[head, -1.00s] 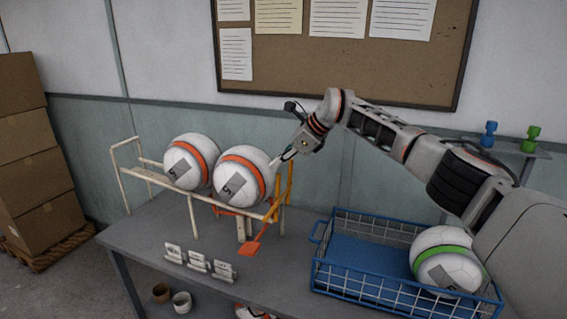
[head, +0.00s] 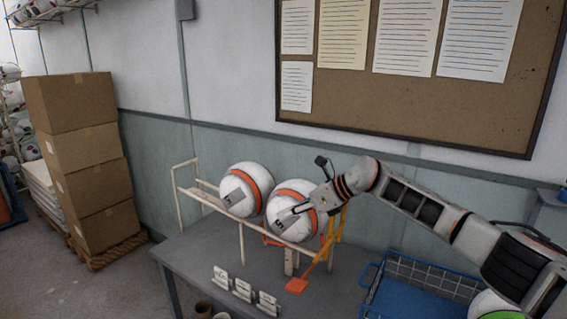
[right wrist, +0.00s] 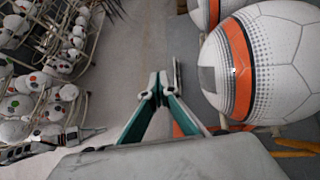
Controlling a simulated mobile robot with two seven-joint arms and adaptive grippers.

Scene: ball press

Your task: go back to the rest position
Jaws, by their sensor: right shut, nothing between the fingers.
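My right gripper (head: 291,211) reaches in from the right in the head view, fingers shut and empty, in front of the right orange-striped ball (head: 298,188). I cannot tell if it touches the ball. In the right wrist view its fingertips (right wrist: 164,82) meet with nothing between them, and the ball (right wrist: 262,62) is to their right. A second orange-striped ball (head: 247,190) sits to the left on the cream rail rack (head: 186,186). My left gripper is not in view.
The rack stands on a grey table (head: 200,247) with small label stands (head: 243,290) in front. A blue wire crate (head: 429,272) with a green-striped ball (head: 490,306) is at the right. Cardboard boxes (head: 85,150) are stacked at the left. An orange lever (head: 297,285) hangs below the rack.

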